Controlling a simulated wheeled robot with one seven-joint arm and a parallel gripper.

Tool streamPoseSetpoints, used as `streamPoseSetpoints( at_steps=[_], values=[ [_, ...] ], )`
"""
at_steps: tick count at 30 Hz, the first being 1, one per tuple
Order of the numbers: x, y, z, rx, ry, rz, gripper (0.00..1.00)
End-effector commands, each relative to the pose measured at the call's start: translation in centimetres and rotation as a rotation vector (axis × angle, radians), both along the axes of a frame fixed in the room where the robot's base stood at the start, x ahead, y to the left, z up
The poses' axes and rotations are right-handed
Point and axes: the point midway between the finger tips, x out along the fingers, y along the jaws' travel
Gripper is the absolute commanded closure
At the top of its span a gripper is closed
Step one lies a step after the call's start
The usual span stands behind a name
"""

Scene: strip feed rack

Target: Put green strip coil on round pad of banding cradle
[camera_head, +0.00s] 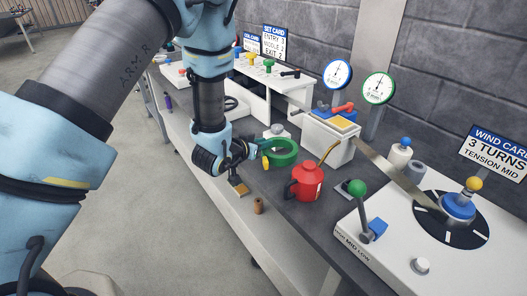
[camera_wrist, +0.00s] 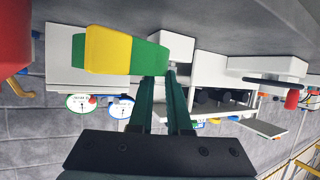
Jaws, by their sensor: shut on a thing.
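The green strip coil (camera_head: 286,153) is a thick ring with a yellow patch. It is held at its left edge by my gripper (camera_head: 262,147), above the dark bench top. In the wrist view the coil (camera_wrist: 150,57) is seen edge-on, its yellow part facing the camera, and the teal fingers of my gripper (camera_wrist: 170,72) close on its right end. A small white fixture with a rounded top (camera_head: 277,130) stands just behind the coil, partly hidden by it. I cannot tell for sure whether this is the banding cradle; no round pad shows clearly.
A red oil can (camera_head: 306,182) with a long spout stands close right of the coil. A white box with a yellow top (camera_head: 330,140) is behind it. A small brown cylinder (camera_head: 258,206) stands near the front edge. A white winding machine (camera_head: 400,240) fills the right.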

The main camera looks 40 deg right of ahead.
Motion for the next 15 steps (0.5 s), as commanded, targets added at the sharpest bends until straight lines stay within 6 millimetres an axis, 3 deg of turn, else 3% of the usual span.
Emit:
streamPoseSetpoints(
  at_steps=[9, 15],
  values=[
    [0.0, 0.0, -3.2, 0.0, 0.0, 0.0, 1.0],
    [0.0, 0.0, -3.7, -0.002, -0.001, 0.0, 1.0]
  ],
)
